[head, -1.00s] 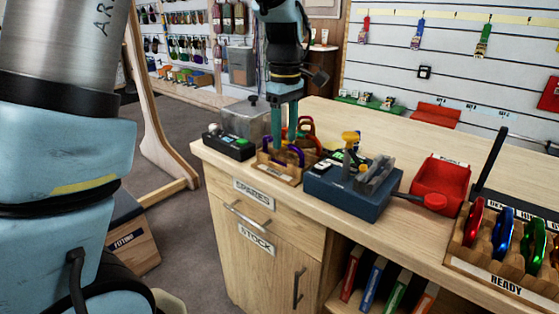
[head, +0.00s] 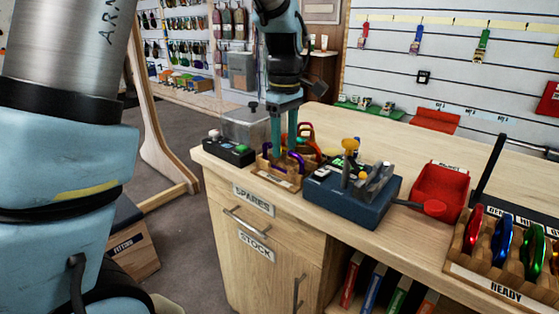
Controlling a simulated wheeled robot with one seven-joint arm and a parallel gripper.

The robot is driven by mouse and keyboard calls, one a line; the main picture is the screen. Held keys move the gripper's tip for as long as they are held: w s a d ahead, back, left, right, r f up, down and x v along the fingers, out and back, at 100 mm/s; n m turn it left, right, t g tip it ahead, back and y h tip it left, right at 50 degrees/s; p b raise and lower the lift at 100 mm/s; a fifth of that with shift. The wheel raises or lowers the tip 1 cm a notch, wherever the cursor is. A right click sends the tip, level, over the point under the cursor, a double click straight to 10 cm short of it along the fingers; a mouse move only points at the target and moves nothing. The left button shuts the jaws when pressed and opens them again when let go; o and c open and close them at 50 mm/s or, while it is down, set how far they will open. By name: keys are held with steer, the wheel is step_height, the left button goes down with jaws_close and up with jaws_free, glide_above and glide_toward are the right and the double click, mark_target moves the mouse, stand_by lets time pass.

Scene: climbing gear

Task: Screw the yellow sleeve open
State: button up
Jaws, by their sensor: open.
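My gripper (head: 284,152) points down over a small wooden rack (head: 283,180) at the left end of the bench, its two teal fingers apart. A purple carabiner (head: 297,162) stands in the rack close beside the fingertips; whether they touch it is unclear. Orange-red carabiners (head: 306,133) stand behind. A blue fixture (head: 345,203) to the right carries a yellow-topped post (head: 350,145), a second yellow part (head: 363,175) and grey jaw-like pieces (head: 381,177). I cannot tell which yellow part is the sleeve, and no thread or gap is readable.
A black button box (head: 230,152) and a clear bin (head: 243,125) sit left of the rack. A red tray (head: 440,190) lies right of the fixture. The READY rack (head: 495,278) holds several coloured carabiners at the right. The bench behind the fixture is mostly clear.

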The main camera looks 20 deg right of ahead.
steer(key=shift+s+a, duration=0.3)
steer(key=shift+a, duration=0.25)
steer(key=shift+s+a, duration=0.25)
steer(key=shift+a, duration=0.25)
steer(key=shift+f, duration=0.1)
steer(key=shift+f+b, duration=0.75)
steer(key=shift+f, duration=0.55)
steer(key=shift+d, duration=0.15)
steer(key=shift+w+d+r+p, duration=0.1)
steer(key=shift+w+d+p, duration=0.2)
steer(key=shift+d+p, duration=0.15)
steer(key=shift+w+d, duration=0.3)
steer(key=shift+d, duration=0.2)
